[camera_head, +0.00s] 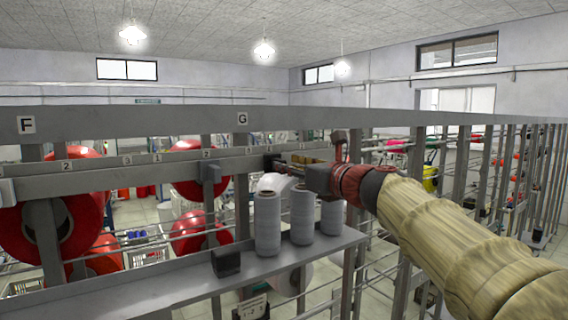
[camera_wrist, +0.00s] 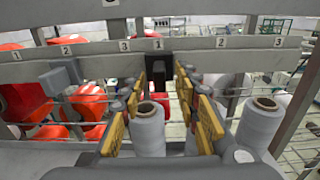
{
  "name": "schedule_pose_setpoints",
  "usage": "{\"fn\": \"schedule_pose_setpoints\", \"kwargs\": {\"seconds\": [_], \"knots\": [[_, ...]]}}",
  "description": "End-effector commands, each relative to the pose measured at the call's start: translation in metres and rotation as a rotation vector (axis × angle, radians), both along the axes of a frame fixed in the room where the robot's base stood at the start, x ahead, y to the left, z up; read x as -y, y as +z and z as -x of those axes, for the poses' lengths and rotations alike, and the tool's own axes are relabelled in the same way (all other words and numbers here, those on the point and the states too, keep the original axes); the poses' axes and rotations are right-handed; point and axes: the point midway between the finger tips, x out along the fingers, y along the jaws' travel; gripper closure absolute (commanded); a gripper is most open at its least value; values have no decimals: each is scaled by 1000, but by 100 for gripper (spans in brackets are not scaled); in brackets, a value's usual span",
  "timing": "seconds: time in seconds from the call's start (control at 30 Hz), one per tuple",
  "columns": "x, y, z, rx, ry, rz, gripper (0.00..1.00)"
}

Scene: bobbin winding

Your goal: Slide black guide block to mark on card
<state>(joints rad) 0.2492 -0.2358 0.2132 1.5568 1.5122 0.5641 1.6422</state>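A black guide block (camera_wrist: 156,68) sits at the grey rail (camera_wrist: 90,47), just below a white card marked 1 (camera_wrist: 157,44). In the head view the dark block (camera_head: 271,161) shows just left of my gripper tip. My gripper (camera_wrist: 160,85) is open, with yellow-padded fingers spread on the left and right. The block appears between or just beyond the fingertips; I cannot tell whether they touch it. In the head view my gripper (camera_head: 300,168) reaches leftward to the rail, and its fingers are small and partly hidden.
Grey thread cones (camera_head: 267,224) stand on the shelf (camera_head: 150,288) below my gripper; one cone (camera_wrist: 260,124) is close by its right side. A dark box (camera_head: 226,261) lies on the shelf. Red bobbins (camera_wrist: 29,101) stand behind.

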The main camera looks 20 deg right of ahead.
Motion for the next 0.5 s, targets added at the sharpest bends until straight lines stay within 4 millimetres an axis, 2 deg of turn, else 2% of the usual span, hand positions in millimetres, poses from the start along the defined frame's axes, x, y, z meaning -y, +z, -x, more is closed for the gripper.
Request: {"fn": "schedule_pose_setpoints", "kwargs": {"seconds": [0.2,0.5], "knots": [[-8,1,-23,0,1,1,68],[-10,0,-28,2,0,2,68]]}}
